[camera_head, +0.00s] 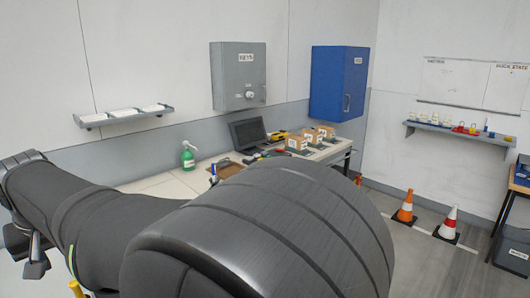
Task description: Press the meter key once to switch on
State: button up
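I cannot pick out the meter or its key for certain. Other small yellow and dark items (272,153) lie in front of the laptop, partly hidden by my arm. My dark arm fills the foreground and hides much of the bench's near side. Dark parts under its far left end look like my gripper (28,255), well to the left of the bench items; its fingers are not clear enough to tell open from shut.
The workbench (165,186) carries a green spray bottle (188,158), an open laptop (247,134) and several small cartons (298,143). A grey key cabinet (238,75), blue cabinet (339,83) and shelf (125,117) are on the walls. Cones (405,207) stand on the floor at right.

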grip_shut()
dwell(1.2)
